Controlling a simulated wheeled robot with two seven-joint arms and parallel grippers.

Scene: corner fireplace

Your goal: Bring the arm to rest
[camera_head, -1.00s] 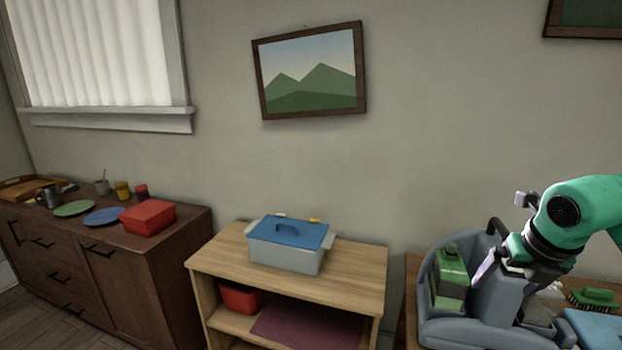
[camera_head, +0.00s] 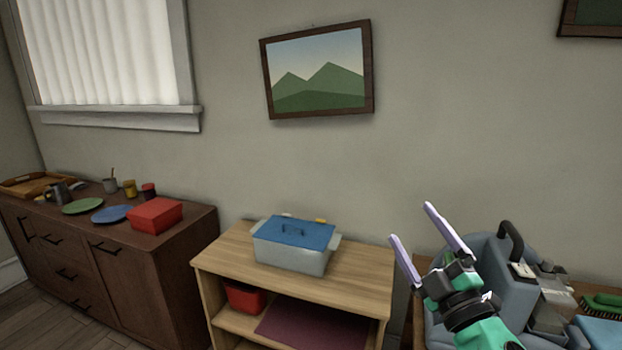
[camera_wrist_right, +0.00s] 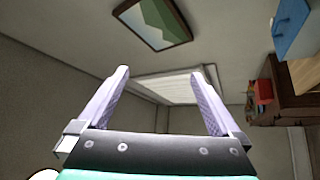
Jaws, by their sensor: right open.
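My right gripper (camera_head: 418,235) is at the lower right of the head view, raised in front of a grey-blue caddy (camera_head: 505,300) and pointing up and to the left. Its two pale lilac fingers are spread apart with nothing between them. The right wrist view also shows the open, empty fingers (camera_wrist_right: 165,105), with wall, window and ceiling beyond them. My gripper and arm cover part of the caddy, including the place of the green box. My left gripper is not in view.
A wooden shelf unit (camera_head: 345,290) holds a grey container with a blue lid (camera_head: 293,243). A dark sideboard (camera_head: 150,260) at left carries a red box (camera_head: 155,215), plates and cups. A green brush (camera_head: 603,305) lies right of the caddy.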

